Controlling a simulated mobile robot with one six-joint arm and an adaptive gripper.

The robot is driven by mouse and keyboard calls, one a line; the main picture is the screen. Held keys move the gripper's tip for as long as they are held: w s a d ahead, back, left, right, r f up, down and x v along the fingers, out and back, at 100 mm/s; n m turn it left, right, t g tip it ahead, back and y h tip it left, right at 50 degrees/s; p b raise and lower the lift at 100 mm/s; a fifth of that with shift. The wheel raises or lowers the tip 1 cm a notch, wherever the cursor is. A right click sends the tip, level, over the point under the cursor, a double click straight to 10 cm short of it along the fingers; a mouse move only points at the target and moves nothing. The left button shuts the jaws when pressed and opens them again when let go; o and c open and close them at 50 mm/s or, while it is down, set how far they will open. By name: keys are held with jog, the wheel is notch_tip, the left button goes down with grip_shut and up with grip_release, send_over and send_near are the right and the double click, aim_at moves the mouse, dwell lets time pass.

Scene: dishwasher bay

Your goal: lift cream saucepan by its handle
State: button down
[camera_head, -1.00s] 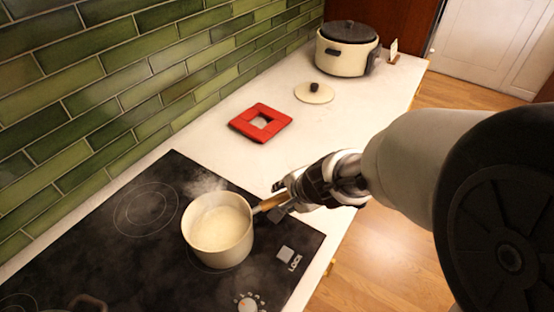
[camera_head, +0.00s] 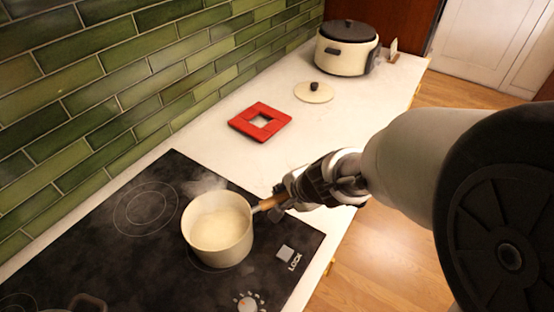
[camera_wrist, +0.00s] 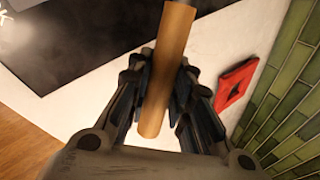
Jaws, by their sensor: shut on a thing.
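The cream saucepan (camera_head: 219,240) stands on the black cooktop in the head view, with pale contents and steam above it. Its wooden handle (camera_head: 268,203) points right toward my gripper (camera_head: 284,197). In the wrist view the handle (camera_wrist: 170,65) runs between the two dark fingers of my gripper (camera_wrist: 160,95), which are shut on it. The pan body lies outside the wrist view. I see no clear gap between the pan and the cooktop.
The black cooktop (camera_head: 145,255) has a knob (camera_head: 247,304) at its front. A red square trivet (camera_head: 247,127) lies on the white counter (camera_head: 205,150). Beyond it are a cream lid (camera_head: 314,93) and a rice cooker (camera_head: 345,58). A green tiled wall (camera_head: 130,60) runs along the left.

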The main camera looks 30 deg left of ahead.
jog(key=shift+r, duration=0.2)
notch_tip(320, 180, up, 23)
jog(key=p, duration=1.7)
jog(key=shift+p, duration=0.4)
jog(key=shift+f, duration=0.15)
